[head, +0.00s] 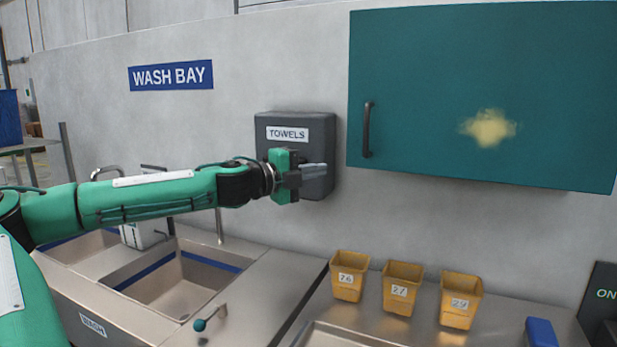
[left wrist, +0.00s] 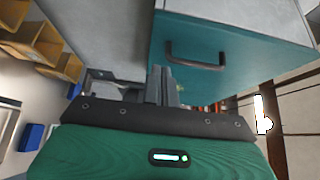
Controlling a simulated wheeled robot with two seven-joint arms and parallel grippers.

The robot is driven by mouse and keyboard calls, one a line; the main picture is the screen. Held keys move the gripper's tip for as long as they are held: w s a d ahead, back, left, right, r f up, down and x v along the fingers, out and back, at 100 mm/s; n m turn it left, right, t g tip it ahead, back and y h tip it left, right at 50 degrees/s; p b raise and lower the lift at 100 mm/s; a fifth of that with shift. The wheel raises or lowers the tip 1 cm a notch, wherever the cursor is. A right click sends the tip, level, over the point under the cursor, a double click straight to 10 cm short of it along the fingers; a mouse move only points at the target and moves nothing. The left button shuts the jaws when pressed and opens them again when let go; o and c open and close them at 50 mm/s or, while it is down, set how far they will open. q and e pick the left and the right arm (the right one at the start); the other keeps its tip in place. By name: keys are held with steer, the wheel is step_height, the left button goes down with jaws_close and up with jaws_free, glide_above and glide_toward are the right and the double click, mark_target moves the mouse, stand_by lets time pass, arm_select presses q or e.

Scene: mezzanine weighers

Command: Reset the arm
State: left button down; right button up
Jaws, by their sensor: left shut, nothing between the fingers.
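My left arm reaches in from the left in the head view, stretched out level above the sinks. My left gripper (head: 318,172) is shut and empty, in front of the grey towel dispenser (head: 320,130) on the wall. In the left wrist view its closed fingers (left wrist: 163,85) point toward the teal cabinet (left wrist: 240,55) and its dark handle. My right gripper is not in view.
The teal wall cabinet (head: 430,70) is closed, with a yellowish smear on its door. Three yellow bins (head: 402,290) stand on the steel counter below it. A blue block (head: 541,332) lies at lower right. A sink basin (head: 180,285) is at left.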

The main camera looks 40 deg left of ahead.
arm_select(q)
steer(key=shift+b+v, duration=0.35)
steer(key=shift+v, duration=0.45)
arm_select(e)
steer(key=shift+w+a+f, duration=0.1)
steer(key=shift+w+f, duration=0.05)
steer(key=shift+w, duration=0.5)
arm_select(q)
steer(key=shift+a, duration=0.15)
